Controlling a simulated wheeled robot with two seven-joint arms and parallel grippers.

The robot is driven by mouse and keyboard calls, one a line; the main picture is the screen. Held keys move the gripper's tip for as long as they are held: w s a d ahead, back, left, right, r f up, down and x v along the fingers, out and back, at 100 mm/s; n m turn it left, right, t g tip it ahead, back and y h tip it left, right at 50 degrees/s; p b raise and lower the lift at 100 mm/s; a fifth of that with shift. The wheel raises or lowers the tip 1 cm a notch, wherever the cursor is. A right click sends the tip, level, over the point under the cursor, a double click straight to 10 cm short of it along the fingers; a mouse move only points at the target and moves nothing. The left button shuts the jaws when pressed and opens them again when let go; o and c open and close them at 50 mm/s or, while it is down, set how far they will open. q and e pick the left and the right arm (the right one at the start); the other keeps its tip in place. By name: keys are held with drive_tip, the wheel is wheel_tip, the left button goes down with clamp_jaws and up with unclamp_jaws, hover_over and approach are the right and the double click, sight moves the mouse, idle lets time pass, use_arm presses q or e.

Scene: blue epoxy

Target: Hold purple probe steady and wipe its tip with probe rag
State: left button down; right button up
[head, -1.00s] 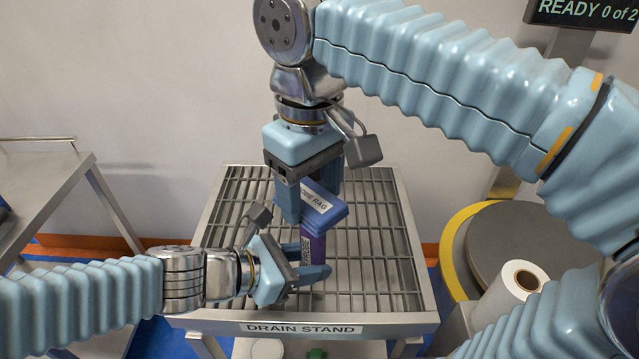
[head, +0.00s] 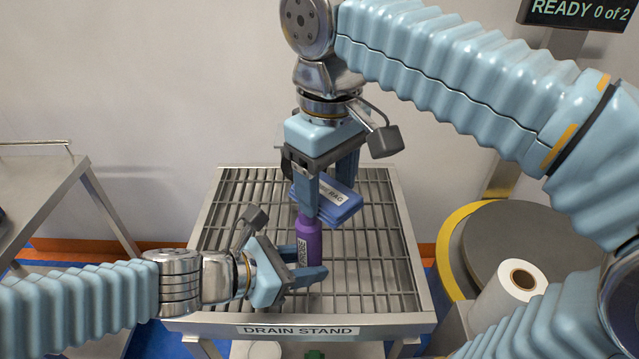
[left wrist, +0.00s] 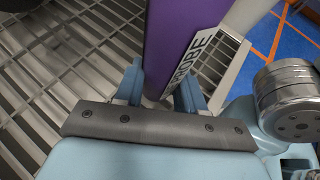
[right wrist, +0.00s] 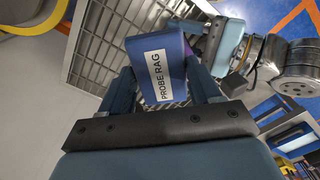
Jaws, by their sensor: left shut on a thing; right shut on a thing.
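The purple probe (head: 308,240) stands upright above the drain stand (head: 372,230), its label facing partly left. My left gripper (head: 318,262) is shut on the probe's body; the left wrist view shows the purple shaft (left wrist: 180,45) between its fingers. The blue probe rag (head: 340,204), a folded block with a white label, is held by my right gripper (head: 330,200), which is shut on it. The rag also shows in the right wrist view (right wrist: 158,50). The rag is above and slightly right of the probe's top. I cannot tell whether they touch; the tip is partly hidden.
A steel side table (head: 45,200) stands at the left. A white roll (head: 510,290) and a round grey-topped drum with a yellow rim (head: 520,240) stand at the right. The grating around the probe is clear. A sign (head: 575,10) reads READY 0 of 2.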

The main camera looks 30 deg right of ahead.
idle(0.3)
drive_tip(key=shift+a, duration=1.6)
drive_tip(key=shift+d, duration=0.1)
drive_tip(key=shift+d, duration=1.5)
drive_tip(key=shift+a+f, duration=0.1)
drive_tip(key=shift+a, duration=1.5)
